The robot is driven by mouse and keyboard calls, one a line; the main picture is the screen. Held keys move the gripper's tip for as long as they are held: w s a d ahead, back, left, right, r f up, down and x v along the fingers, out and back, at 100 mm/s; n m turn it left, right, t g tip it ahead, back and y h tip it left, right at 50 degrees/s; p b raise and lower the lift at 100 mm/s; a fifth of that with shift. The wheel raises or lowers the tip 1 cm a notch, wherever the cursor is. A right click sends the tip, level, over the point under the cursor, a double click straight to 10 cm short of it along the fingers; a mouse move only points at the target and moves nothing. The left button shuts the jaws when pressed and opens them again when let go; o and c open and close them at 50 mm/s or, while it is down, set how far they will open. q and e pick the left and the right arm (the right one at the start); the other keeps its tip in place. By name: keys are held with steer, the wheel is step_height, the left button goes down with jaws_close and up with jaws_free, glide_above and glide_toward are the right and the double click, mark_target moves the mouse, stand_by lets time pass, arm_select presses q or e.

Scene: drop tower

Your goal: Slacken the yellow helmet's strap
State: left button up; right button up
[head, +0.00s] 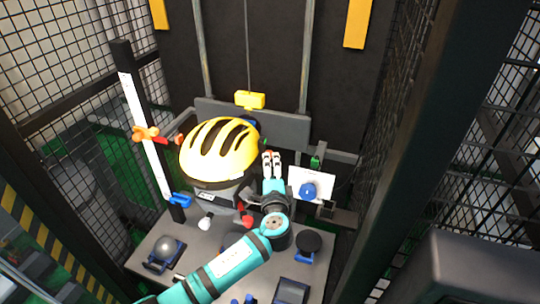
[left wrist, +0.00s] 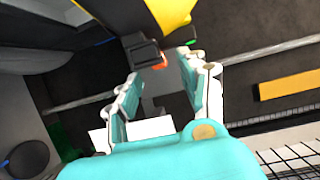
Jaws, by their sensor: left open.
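My left gripper (head: 271,157) is at the helmet's right side, open, with nothing seen held. In the left wrist view its two fingers (left wrist: 160,82) are spread apart. A dark block with an orange-red end (left wrist: 155,58) lies just beyond and between the fingertips; I cannot tell whether it belongs to the strap. The strap itself is not clearly seen. My right gripper is not in view.
A white upright scale (head: 146,140) stands left. Mesh walls (head: 80,80) close both sides.

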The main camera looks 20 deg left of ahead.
arm_select(q)
steer(key=x, duration=0.3)
steer(key=shift+w+a, duration=0.1)
steer(key=shift+w, duration=0.2)
steer(key=c, duration=0.7)
